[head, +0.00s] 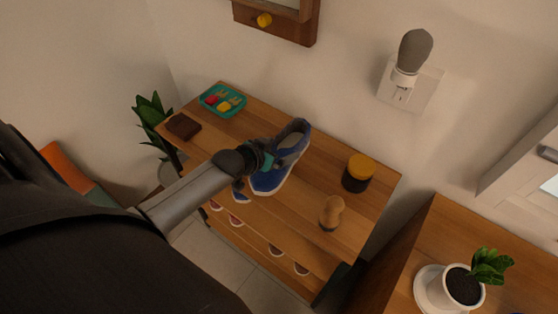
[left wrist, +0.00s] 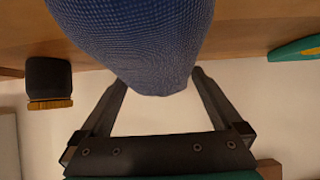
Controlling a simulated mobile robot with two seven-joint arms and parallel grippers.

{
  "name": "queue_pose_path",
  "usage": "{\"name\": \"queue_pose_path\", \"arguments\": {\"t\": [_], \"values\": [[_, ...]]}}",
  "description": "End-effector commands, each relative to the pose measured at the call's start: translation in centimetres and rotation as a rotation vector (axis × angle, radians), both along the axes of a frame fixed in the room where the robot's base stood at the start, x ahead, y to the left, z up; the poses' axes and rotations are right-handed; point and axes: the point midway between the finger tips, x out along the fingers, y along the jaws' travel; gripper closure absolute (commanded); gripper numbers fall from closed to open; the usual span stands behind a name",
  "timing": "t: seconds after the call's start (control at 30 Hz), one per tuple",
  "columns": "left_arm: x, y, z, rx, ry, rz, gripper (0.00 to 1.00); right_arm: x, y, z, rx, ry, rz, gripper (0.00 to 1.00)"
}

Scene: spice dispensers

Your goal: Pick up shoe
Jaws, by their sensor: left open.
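A blue shoe (head: 293,138) with a white sole sits on the wooden shelf top, its dark opening toward the wall. My left gripper (head: 262,170) is over the middle of the shoe in the head view and hides part of it. In the left wrist view the blue mesh of the shoe (left wrist: 140,45) fills the upper middle. The two fingers of the left gripper (left wrist: 160,85) are spread open, with the shoe's rounded end reaching between their tips. A firm hold is not visible. My right gripper is in neither view.
The shelf top (head: 320,180) also holds a jar with a yellow lid (head: 358,172), a wooden figure (head: 332,212), a teal tray (head: 222,100) and a brown block (head: 183,126). More shoes sit below. A potted plant (head: 463,284) stands at right.

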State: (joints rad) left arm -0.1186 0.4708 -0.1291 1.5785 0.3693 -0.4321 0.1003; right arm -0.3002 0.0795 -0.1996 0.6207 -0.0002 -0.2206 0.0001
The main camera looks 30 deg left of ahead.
Motion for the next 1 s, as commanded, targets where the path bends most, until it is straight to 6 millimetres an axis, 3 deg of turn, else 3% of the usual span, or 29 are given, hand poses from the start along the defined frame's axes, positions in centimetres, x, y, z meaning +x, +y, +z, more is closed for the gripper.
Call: {"name": "queue_pose_path", "arguments": {"t": [0.37,1.0], "values": [[0.59,-0.10,-0.40,0.000,0.000,-0.001,0.02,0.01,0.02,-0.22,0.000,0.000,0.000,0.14],[0.56,-0.06,-0.40,0.001,0.001,-0.001,0.74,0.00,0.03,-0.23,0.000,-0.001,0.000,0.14]]}}
